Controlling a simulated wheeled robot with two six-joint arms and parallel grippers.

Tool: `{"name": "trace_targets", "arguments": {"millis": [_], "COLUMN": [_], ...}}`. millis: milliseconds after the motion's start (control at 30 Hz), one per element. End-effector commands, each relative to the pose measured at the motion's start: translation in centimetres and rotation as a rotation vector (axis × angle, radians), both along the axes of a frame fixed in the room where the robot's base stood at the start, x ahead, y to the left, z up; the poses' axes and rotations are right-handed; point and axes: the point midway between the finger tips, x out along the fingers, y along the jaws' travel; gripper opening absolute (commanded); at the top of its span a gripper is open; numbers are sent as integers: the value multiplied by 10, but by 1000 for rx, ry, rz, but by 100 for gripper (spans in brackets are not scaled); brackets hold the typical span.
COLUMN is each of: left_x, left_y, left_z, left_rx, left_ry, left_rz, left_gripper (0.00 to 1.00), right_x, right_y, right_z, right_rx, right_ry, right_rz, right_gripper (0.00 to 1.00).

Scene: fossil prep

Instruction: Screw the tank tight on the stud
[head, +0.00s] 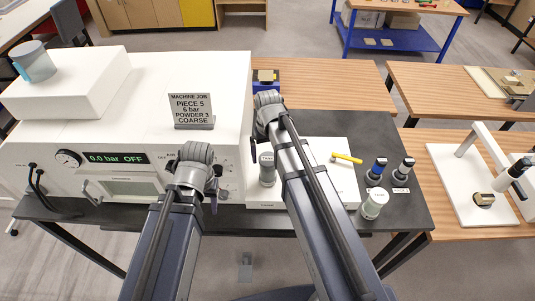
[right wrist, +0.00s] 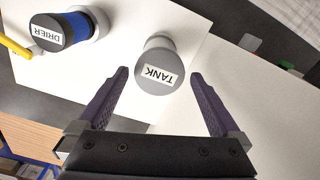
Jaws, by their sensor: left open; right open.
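The tank (head: 267,168) is a grey cylinder standing upright on a white board (head: 335,180); it also shows in the right wrist view (right wrist: 157,70), its TANK label upside down. The stud is not visible; the tank's underside is hidden. My right gripper (right wrist: 158,76) is open, its two fingers either side of the tank in that picture; I cannot tell if they touch it. In the head view the right arm's end stands just behind the tank. My left gripper (head: 217,190) is open and empty in front of the white machine, partly hidden by its own arm.
A blue drier (right wrist: 62,30) stands on the board near a yellow handle (head: 346,158). The white machine (head: 110,130) with a sign (head: 191,110) fills the left.

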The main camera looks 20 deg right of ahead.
Motion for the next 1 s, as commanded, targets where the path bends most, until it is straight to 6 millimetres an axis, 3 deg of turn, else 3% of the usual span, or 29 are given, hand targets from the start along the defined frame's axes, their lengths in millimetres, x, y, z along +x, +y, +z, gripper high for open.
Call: {"name": "trace_targets", "arguments": {"millis": [33, 400, 800, 1000], "left_x": [0, 1, 1, 1], "left_y": [0, 0, 0, 0], "left_z": [-12, -55, -58, -59], "left_rx": [0, 1, 1, 1], "left_ry": [0, 0, 0, 0], "left_rz": [-3, -20, -20, -20], "left_gripper": [50, 50, 50, 50], "right_x": [0, 0, 0, 0], "right_y": [0, 0, 0, 0], "right_z": [-12, -55, -59, -59], "right_rx": [0, 0, 0, 0], "right_ry": [0, 0, 0, 0], "right_rz": [0, 0, 0, 0], "right_gripper": [100, 100, 100, 78]}}
